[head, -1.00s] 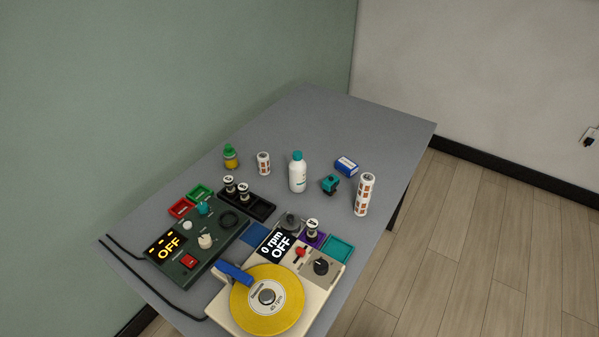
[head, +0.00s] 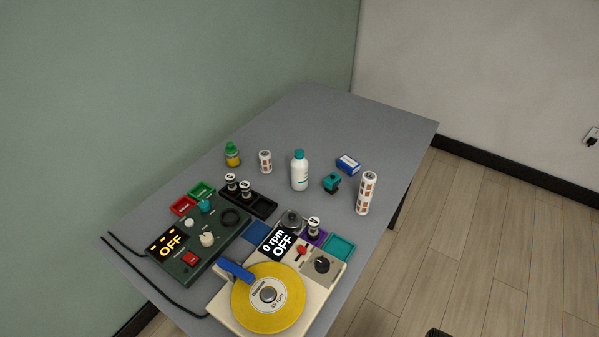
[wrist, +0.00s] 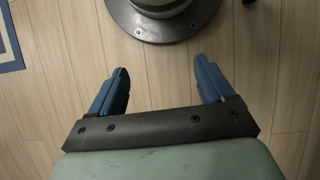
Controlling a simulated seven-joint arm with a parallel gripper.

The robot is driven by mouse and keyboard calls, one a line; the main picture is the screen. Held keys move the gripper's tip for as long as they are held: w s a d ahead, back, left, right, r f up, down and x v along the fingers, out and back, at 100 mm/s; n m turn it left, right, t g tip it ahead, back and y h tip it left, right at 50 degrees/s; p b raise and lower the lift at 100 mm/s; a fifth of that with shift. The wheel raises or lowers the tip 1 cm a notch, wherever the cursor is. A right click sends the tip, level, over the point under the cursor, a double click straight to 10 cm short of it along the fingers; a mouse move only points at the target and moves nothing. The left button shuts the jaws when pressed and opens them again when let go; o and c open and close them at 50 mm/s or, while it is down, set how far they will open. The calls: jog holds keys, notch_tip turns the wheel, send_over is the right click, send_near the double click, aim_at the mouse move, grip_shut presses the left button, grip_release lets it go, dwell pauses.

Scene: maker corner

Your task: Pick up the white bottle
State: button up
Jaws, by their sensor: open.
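The white bottle (head: 299,172) with a teal cap stands upright on the grey table in the head view, near the middle of the grouped items. My gripper (wrist: 164,88) shows in the wrist view with its two blue fingers spread apart and nothing between them. It hangs over the wooden floor, and the bottle is not in the wrist view. In the head view the gripper itself is not clearly seen.
On the table (head: 330,115), a teal clamp-like part (head: 332,182) and blue box (head: 347,165) stand right of the bottle, a patterned cylinder (head: 366,193) farther right. A small cylinder (head: 265,161) and green-capped bottle (head: 232,154) stand left. Devices, including a yellow turntable (head: 268,300), fill the front.

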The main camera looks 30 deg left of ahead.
jog(key=w+a+r+n+t, duration=0.1)
jog(key=w+a+r+t, duration=0.35)
jog(key=w+r, duration=0.6)
jog(key=w+a+r+n+t, duration=0.1)
jog(key=w+a+r+t, duration=0.2)
jog(key=w+a+r, duration=0.75)
jog(key=w+a+r+t+y, duration=0.1)
jog(key=w+a+r+t, duration=0.1)
jog(key=w+a+r, duration=0.35)
jog(key=w+a+r+t, duration=0.2)
jog(key=w+a+r, duration=0.1)
jog(key=w+r, duration=0.55)
jog(key=w+a+r+g+y, duration=0.1)
jog(key=w+a+r+y, duration=0.35)
jog(key=a+r, duration=0.5)
jog(key=n, duration=0.7)
send_near(300, 152)
jog(key=shift+g, duration=0.35)
jog(key=x, duration=0.7)
jog(key=shift+w+a+f, duration=0.1)
jog(key=shift+a, duration=0.05)
jog(key=shift+x, duration=2.6)
jog(key=shift+w, duration=0.2)
